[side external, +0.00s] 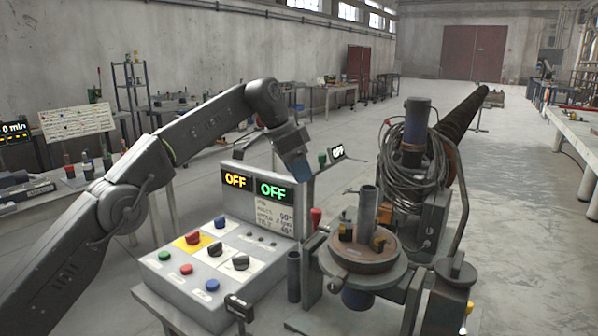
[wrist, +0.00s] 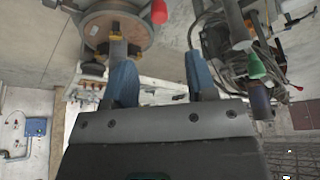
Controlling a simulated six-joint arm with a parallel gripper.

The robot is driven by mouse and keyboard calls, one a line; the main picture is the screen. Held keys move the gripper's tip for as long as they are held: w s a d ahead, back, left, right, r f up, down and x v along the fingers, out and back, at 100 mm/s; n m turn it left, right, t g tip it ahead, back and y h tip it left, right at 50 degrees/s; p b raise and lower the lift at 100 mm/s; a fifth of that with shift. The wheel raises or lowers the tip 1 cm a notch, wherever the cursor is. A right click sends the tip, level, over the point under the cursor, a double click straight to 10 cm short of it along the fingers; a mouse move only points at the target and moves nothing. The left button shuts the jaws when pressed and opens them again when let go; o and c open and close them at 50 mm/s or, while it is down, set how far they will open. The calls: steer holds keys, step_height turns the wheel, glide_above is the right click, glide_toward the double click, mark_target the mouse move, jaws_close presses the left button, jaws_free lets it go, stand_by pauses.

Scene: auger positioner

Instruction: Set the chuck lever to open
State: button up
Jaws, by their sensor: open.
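The round chuck table (side external: 362,262) carries jaws with yellow parts around an upright grey tube (side external: 368,205). It also shows at the top of the wrist view (wrist: 105,32). A red-knobbed lever (side external: 316,217) stands just left of it; its knob appears in the wrist view (wrist: 158,11). A green knob (side external: 322,160) is farther back, also visible in the wrist view (wrist: 256,66). No readable label shows which is the chuck lever. My gripper (side external: 299,176), with blue fingers (wrist: 161,85), is open and empty, behind the control panel and above the red knob.
The control box (side external: 215,265) has coloured buttons, black knobs and two OFF displays (side external: 256,187). A coiled cable and motor (side external: 415,150) and a long auger (side external: 465,120) are at right.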

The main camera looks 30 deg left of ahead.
steer(key=shift+c, duration=0.4)
steer(key=shift+s+r+m, duration=0.1)
steer(key=shift+m, duration=0.3)
steer(key=c, duration=0.3)
steer(key=shift+s+a+r+m+h, duration=0.1)
steer(key=shift+s+m+h, duration=0.15)
steer(key=shift+m, duration=0.35)
steer(key=shift+s+r+m+h, duration=0.1)
steer(key=shift+s+m+h, duration=0.1)
steer(key=shift+m, duration=0.4)
steer(key=c, duration=0.3)
steer(key=s+f+m, duration=0.1)
steer(key=s+m, duration=0.1)
steer(key=s+a+f+m+t, duration=0.1)
steer(key=s+m, duration=0.1)
steer(key=s+f+m+h, duration=0.1)
steer(key=s+m, duration=0.1)
steer(key=s, duration=0.1)
steer(key=shift+a+t, duration=0.35)
steer(key=shift+t, duration=0.05)
jaws_close()
steer(key=shift+w+d+f, duration=0.65)
steer(key=shift+w+f, duration=0.7)
steer(key=shift+w, duration=0.05)
steer(key=shift+w+d+f, duration=0.7)
steer(key=shift+w+f, duration=0.65)
steer(key=shift+f, duration=0.05)
steer(key=shift+w+d+f, duration=0.65)
steer(key=shift+w+f, duration=0.7)
steer(key=shift+w, duration=0.05)
